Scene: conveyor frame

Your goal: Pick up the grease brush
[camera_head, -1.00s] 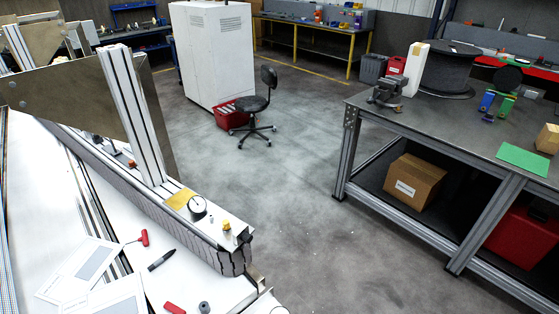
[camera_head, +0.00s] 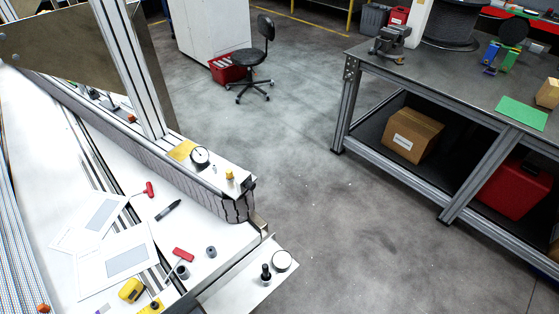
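I cannot pick out a grease brush with certainty. A small dark upright object (camera_head: 266,274) stands on the low white plate (camera_head: 232,290) at the bottom centre, beside a round pale disc (camera_head: 282,261); it is too small to tell what it is. A black pen-like object (camera_head: 167,210) lies on the white conveyor-side surface (camera_head: 215,240) at the left, near a red-handled tool (camera_head: 149,188). Neither of my grippers is in view.
Paper sheets (camera_head: 118,265), another red-handled tool (camera_head: 183,254) and a yellow tape measure (camera_head: 131,290) lie at lower left. A dial gauge (camera_head: 200,157) sits on the metal rail. A workbench (camera_head: 420,80) stands at right; the floor (camera_head: 330,230) between is clear.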

